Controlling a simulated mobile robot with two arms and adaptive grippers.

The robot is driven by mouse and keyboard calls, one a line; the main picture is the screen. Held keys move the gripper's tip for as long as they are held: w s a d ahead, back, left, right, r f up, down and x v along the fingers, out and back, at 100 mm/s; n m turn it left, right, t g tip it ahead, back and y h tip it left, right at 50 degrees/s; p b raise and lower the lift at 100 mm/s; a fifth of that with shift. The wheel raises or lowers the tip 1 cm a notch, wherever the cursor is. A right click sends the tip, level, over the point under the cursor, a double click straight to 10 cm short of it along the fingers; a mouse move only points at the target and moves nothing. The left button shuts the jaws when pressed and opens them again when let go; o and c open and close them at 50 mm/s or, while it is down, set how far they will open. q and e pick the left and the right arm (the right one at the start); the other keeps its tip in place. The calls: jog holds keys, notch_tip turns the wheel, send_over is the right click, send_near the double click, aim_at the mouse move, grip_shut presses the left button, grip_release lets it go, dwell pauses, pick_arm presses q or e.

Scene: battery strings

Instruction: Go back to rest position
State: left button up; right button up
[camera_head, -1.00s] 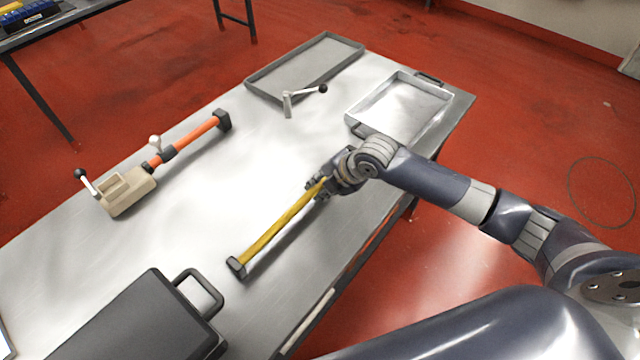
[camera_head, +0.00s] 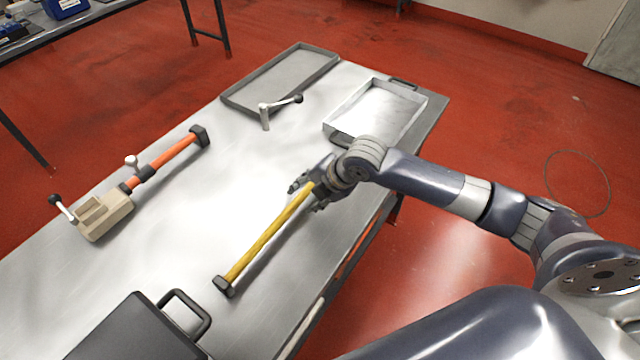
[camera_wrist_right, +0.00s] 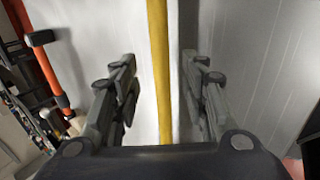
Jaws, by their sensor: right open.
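My right gripper (camera_head: 307,197) is open over the steel table, at the far end of a yellow bar (camera_head: 262,242) with a dark end cap. In the right wrist view the bar (camera_wrist_right: 160,75) runs between the two spread fingers (camera_wrist_right: 160,95), with a gap on each side. The bar's far end is hidden by my gripper in the head view. My left gripper is not in view.
An orange bar (camera_head: 177,152) with a beige clamp block (camera_head: 103,216) lies at the table's left. A dark tray (camera_head: 240,98), a metal tray (camera_head: 425,106) and a small crank (camera_head: 265,116) are at the far end. A black case (camera_head: 120,335) sits at the front.

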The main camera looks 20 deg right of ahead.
jog(key=v, duration=0.8)
jog(key=shift+r, duration=0.3)
